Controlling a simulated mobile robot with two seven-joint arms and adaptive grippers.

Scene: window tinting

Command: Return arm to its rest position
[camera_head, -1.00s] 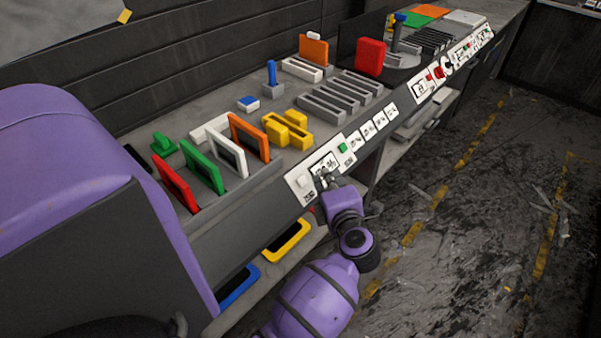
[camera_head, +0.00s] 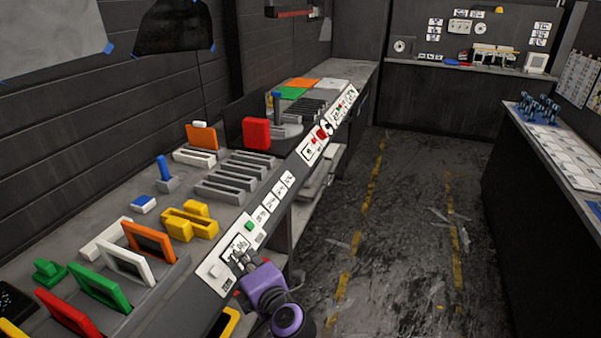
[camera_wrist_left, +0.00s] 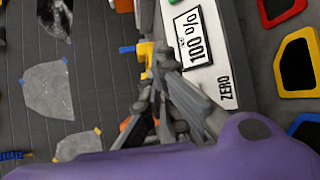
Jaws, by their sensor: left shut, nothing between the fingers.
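My left arm is purple and comes in at the bottom of the head view. Its gripper (camera_head: 240,258) is shut and empty. It is at the white panel with the square button and display (camera_head: 213,270) on the bench's front edge. In the left wrist view the grey fingers (camera_wrist_left: 160,95) are close together beside the display reading "100 %" (camera_wrist_left: 194,38), with the word ZERO below it. I cannot tell whether the fingertips touch the panel. My right gripper is not in view.
The bench (camera_head: 60,225) holds red, green, white and orange frames (camera_head: 150,240), a yellow holder (camera_head: 190,222) and grey slotted racks (camera_head: 235,175). A second bench (camera_head: 570,165) stands at right. The floor (camera_head: 400,220) between them is mostly clear, with scattered scraps.

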